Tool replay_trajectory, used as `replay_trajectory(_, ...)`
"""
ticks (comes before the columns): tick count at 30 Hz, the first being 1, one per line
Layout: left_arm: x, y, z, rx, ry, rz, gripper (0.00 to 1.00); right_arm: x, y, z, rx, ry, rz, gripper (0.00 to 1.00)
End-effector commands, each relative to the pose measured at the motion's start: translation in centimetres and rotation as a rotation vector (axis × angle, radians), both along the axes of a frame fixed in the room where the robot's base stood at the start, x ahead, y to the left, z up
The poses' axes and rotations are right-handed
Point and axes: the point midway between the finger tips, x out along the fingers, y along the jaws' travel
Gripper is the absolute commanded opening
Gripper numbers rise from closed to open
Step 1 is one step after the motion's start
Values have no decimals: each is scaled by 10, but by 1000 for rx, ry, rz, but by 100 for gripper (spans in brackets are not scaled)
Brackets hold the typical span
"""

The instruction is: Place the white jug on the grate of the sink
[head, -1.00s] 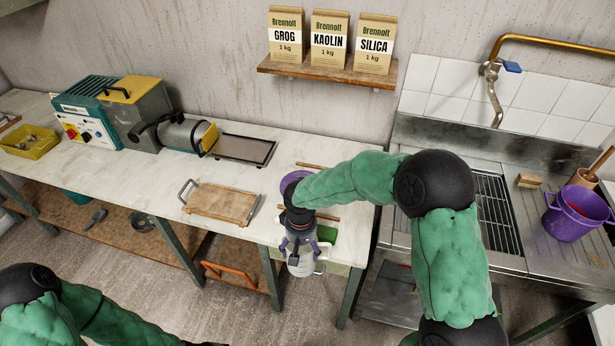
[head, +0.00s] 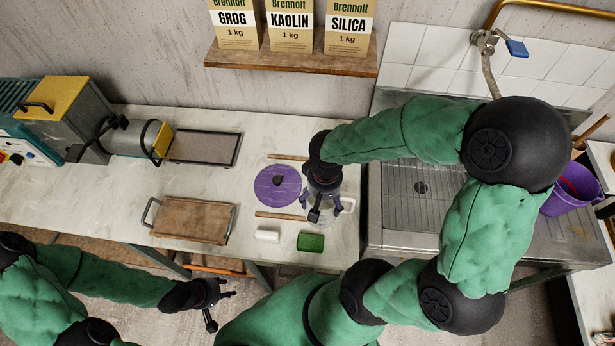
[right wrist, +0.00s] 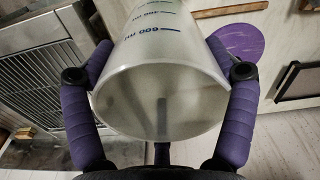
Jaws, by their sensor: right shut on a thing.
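The white jug (head: 319,214) is over the right end of the worktop, beside a purple disc; I cannot tell how high it is above the surface. My right gripper (head: 323,200) is shut on it, with its purple fingers on both sides of the jug's body. In the right wrist view the translucent jug (right wrist: 165,85) shows blue volume marks and is held between the fingers (right wrist: 160,95). The sink grate (head: 400,212) lies right of the jug, partly hidden by my right arm; it also shows in the right wrist view (right wrist: 30,75). My left gripper (head: 218,299) is open and empty in front of the worktop.
Near the jug lie the purple disc (head: 277,186), wooden sticks (head: 283,216), a white block (head: 267,236) and a green sponge (head: 310,242). A wooden board (head: 190,220) lies further left. The tap (head: 490,62) hangs behind.

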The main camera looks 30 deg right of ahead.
Motion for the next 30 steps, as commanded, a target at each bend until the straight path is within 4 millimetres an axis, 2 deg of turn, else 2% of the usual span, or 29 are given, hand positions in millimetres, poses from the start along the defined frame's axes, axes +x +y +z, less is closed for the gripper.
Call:
replay_trajectory(11, 0, 0, -6, 0, 0, 0, 40, 61, -41, -35, 1, 3, -2, 51)
replay_trajectory(16, 0, 0, -12, 0, 0, 0, 40, 80, -54, -64, 1, 4, 0, 51)
replay_trajectory(21, 0, 0, -14, 0, 0, 0, 40, 93, -62, -82, 1, 2, 0, 51)
replay_trajectory(26, 0, 0, -15, 0, 0, 0, 40, 98, -65, -87, 0, 0, 1, 51)
replay_trajectory(30, 0, 0, -17, 0, 0, 0, 40, 101, -68, -99, 1, 2, 0, 51)
